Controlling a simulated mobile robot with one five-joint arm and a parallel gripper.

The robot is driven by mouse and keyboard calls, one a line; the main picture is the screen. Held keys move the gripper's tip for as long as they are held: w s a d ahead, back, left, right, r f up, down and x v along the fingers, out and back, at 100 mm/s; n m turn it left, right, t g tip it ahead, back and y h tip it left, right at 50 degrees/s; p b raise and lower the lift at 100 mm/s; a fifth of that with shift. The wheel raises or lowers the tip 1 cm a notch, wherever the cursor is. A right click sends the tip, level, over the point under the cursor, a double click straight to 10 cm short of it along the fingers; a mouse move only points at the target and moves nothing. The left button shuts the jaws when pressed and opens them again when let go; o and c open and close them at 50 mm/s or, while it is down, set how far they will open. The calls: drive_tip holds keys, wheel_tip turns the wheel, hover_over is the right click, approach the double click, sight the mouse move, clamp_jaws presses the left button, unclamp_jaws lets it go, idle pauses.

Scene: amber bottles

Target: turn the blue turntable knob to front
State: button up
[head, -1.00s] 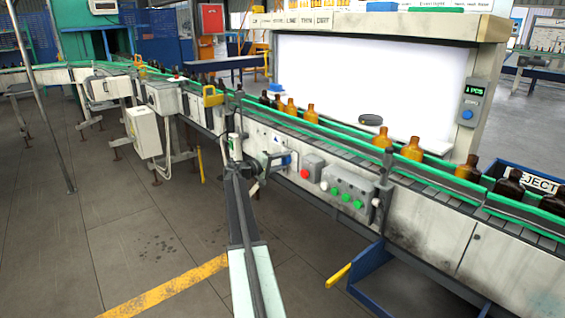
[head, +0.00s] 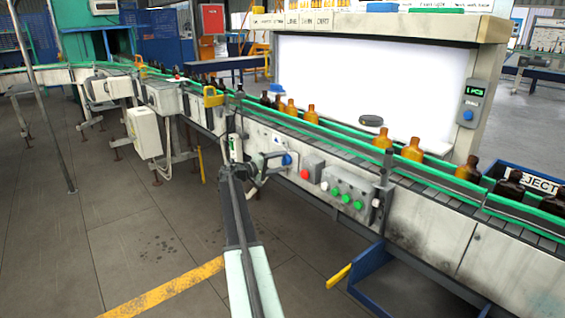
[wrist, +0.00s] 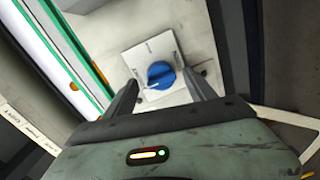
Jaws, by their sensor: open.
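The blue turntable knob (wrist: 160,74) sits on a pale square plate (wrist: 150,52) with dark marks around it, near the middle of the wrist view. In the head view the knob (head: 287,160) shows small on the side of the conveyor. My gripper (head: 271,162) is close in front of it. In the wrist view the open fingers stand one to each side of the knob, with pale gaps visible, so they look apart from it. Which mark the knob points at is too small to tell.
A red button (head: 304,174) and a box of green buttons (head: 346,198) are to the right of the knob. Amber bottles (head: 412,150) stand on the conveyor. The floor in front is open.

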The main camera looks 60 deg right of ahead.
drive_tip(key=v, duration=0.5)
drive_tip(key=shift+w+a, duration=0.1)
drive_tip(key=shift+a, duration=0.2)
